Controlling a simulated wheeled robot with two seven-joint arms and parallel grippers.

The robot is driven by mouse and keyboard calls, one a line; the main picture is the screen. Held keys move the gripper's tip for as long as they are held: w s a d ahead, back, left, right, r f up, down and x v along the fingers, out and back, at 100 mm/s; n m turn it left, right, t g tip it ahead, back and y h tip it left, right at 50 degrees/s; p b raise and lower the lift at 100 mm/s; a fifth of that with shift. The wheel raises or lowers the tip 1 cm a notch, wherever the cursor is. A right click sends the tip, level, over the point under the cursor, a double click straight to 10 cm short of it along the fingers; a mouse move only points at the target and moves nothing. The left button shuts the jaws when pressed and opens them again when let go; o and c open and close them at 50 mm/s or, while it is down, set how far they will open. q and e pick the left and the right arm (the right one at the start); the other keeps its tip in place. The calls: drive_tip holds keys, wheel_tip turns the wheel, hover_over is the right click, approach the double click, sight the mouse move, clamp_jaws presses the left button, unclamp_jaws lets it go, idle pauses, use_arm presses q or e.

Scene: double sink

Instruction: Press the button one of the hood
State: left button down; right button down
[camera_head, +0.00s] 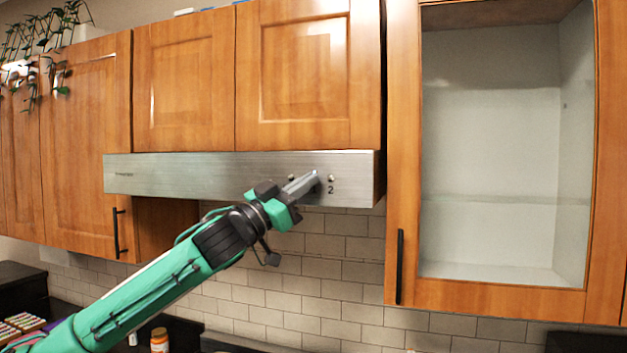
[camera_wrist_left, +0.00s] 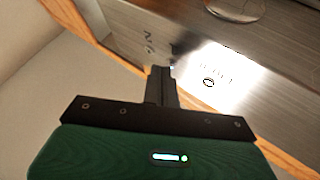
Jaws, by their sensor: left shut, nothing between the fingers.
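The hood (camera_head: 200,175) is a long brushed-metal strip under the upper cabinets; its metal face also fills much of the left wrist view (camera_wrist_left: 275,95). Two small buttons sit near its right end. The right button (camera_head: 331,178) has a "2" below it. The left button (camera_head: 291,178) shows just above my gripper; any label under it is hidden. My left gripper (camera_head: 314,179) is shut and empty, its fingertips in front of the hood face between the two buttons. In the left wrist view the closed fingertips (camera_wrist_left: 164,72) are at or very near the metal; contact cannot be told.
Wooden cabinet doors (camera_head: 305,75) stand above the hood. A glass-front cabinet (camera_head: 490,150) with a black handle is at right. Tiled wall (camera_head: 345,270) lies below. A small orange bottle (camera_head: 159,340) stands on the counter. A plant (camera_head: 45,45) hangs at upper left.

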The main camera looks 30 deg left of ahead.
use_arm(q)
drive_tip(key=shift+s+d, duration=0.1)
drive_tip(key=shift+s, duration=0.35)
drive_tip(key=shift+s+f, duration=0.1)
drive_tip(key=s+b, duration=0.1)
drive_tip(key=s, duration=0.1)
drive_tip(key=s+d+b, duration=0.1)
drive_tip(key=s, duration=0.2)
drive_tip(key=shift+s+d, duration=0.2)
drive_tip(key=shift+s, duration=0.1)
idle(0.3)
